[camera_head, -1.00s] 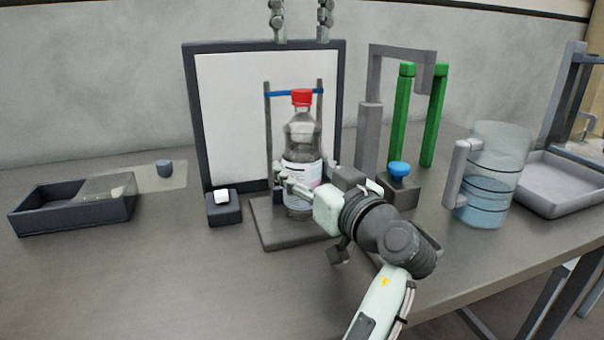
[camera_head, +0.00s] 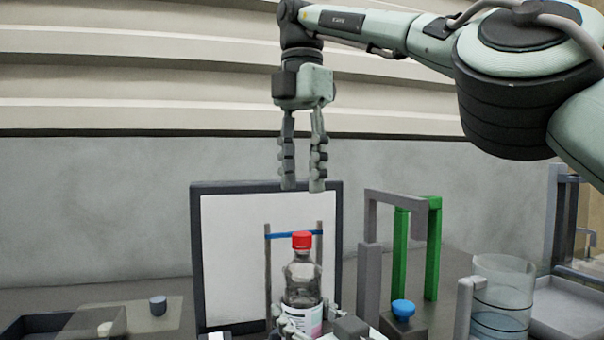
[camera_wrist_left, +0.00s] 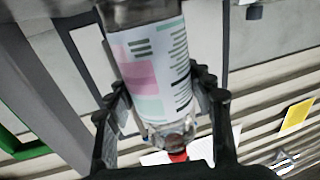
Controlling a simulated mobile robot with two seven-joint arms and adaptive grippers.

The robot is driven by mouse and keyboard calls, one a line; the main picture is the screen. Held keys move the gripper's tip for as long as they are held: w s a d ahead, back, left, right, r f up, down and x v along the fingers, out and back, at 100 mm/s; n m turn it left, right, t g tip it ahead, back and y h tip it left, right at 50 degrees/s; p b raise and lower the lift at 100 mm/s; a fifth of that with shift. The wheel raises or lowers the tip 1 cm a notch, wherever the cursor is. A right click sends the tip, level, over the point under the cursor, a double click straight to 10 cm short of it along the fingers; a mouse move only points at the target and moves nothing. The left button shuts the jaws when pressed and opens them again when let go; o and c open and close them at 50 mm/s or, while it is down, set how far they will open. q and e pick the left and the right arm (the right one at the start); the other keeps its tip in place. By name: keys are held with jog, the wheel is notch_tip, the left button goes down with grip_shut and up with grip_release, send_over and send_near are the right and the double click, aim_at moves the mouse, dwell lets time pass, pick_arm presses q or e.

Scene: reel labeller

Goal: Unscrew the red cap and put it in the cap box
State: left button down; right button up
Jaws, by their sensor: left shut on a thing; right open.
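The clear bottle (camera_head: 302,277) stands upright, with its red cap (camera_head: 302,241) on top. My left gripper (camera_head: 305,322) is shut on the bottle's labelled body, well below the cap. In the left wrist view the bottle (camera_wrist_left: 150,75) appears upside down between the fingers, and the red cap (camera_wrist_left: 178,157) shows partly at the bottom. My right gripper (camera_head: 303,187) points down above the cap, open and empty, with a clear gap to it. A dark open box (camera_head: 25,323) is cut off at the lower left; I cannot tell whether it is the cap box.
Behind the bottle are two posts with a blue band (camera_head: 282,234) and a dark-framed white panel (camera_head: 225,255). To the right stand a grey-green frame (camera_head: 370,270), a blue knob (camera_head: 403,308) and a clear jug (camera_head: 503,290).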

aim_at(302, 234)
jog(key=m, duration=0.4)
jog(key=shift+m, duration=0.4)
jog(key=m, duration=0.4)
jog(key=shift+m, duration=0.3)
jog(key=shift+f, duration=4)
